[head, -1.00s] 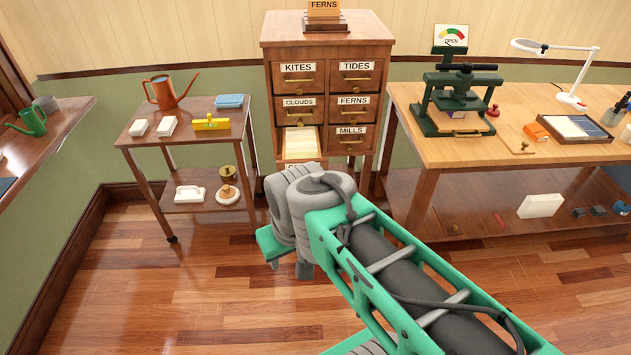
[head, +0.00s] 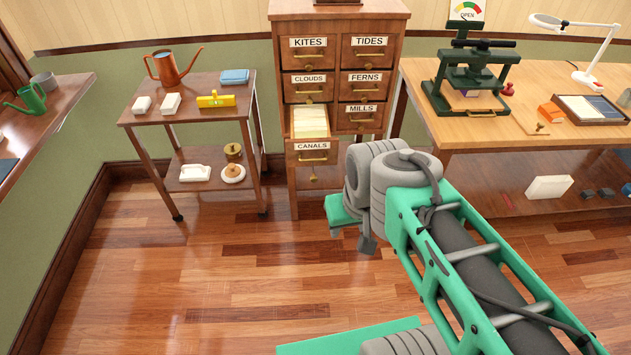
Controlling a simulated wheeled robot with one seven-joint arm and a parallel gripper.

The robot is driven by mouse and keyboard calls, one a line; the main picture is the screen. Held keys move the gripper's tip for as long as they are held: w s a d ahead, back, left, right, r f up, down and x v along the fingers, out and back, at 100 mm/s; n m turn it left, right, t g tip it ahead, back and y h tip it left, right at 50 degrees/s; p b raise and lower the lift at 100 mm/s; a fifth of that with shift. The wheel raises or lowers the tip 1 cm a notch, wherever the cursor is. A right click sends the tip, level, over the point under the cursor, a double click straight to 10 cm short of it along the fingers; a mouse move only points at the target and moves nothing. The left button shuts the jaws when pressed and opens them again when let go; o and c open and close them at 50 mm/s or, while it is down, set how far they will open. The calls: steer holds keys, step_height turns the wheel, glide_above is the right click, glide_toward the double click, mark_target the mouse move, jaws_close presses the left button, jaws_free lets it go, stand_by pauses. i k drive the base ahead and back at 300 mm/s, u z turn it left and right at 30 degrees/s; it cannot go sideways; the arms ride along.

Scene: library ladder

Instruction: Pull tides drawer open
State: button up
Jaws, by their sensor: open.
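The wooden card cabinet (head: 341,12) stands at the back centre. Its TIDES drawer (head: 370,50) is at the top right, flush with the cabinet front, with a label above a brass pull (head: 369,55). The CANALS drawer (head: 312,151), low in the left column, is pulled out and shows pale cards. My arm reaches in from the lower right, and its grey joint stands in front of the cabinet's lower right, well below the TIDES drawer.
A small wheeled table (head: 150,117) with a watering can (head: 170,68) stands left of the cabinet. A workbench (head: 480,132) with a green press (head: 470,80) stands close on the right. The wooden floor (head: 190,260) in front is clear.

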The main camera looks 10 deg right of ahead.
mark_target(377, 49)
steer(key=u, duration=0.45)
steer(key=i, duration=1.05)
steer(key=u, duration=0.3)
